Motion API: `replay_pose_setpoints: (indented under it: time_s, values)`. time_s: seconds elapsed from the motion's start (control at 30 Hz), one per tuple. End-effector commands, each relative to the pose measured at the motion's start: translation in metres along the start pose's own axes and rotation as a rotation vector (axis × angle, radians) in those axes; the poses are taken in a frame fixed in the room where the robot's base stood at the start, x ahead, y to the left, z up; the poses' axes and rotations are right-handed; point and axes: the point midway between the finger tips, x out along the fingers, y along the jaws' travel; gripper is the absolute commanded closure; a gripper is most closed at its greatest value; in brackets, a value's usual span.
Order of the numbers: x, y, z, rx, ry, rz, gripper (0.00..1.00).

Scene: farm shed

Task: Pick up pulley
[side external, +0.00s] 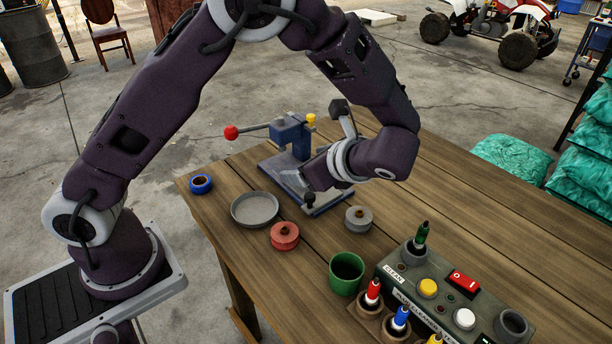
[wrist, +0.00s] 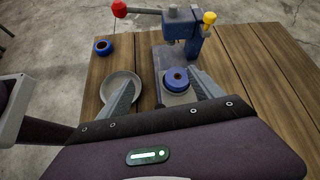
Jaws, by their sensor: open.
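A blue pulley-like spool (wrist: 177,76) with a dark centre hole sits at the press base in the wrist view, apparently on a pale grey round piece. My gripper (wrist: 163,77) is open and empty; the spool shows between its fingers, closer to the right one. I cannot tell whether they touch. In the side view my gripper (side external: 310,190) is low over the press base and hides this spool. A red pulley (side external: 285,236) and a grey pulley (side external: 358,219) stand on the table nearer the camera. A blue ring-shaped piece (side external: 201,184) lies at the table's left corner.
The blue press (side external: 289,133) with a red-knobbed lever stands behind my gripper. A grey dish (side external: 254,209) lies left of the base. A green cup (side external: 347,273) and a control box (side external: 440,305) with tools occupy the front right. The right-hand planks are clear.

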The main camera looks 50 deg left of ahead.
Motion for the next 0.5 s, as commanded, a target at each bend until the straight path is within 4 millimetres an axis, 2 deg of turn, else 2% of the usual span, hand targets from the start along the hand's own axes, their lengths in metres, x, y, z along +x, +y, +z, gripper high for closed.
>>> replay_pose_setpoints:
  time_s: [0.03,0.1,0.2,0.37,0.5]
  values:
    - [0.005,-0.008,-0.018,0.089,-0.068,-0.041,0.24]
    - [0.01,-0.017,-0.036,0.184,-0.144,-0.09,0.24]
    - [0.014,-0.024,-0.05,0.255,-0.203,-0.128,0.24]
    - [0.031,-0.028,-0.048,0.27,-0.218,-0.134,0.24]
    - [0.056,-0.027,-0.04,0.269,-0.217,-0.132,0.24]
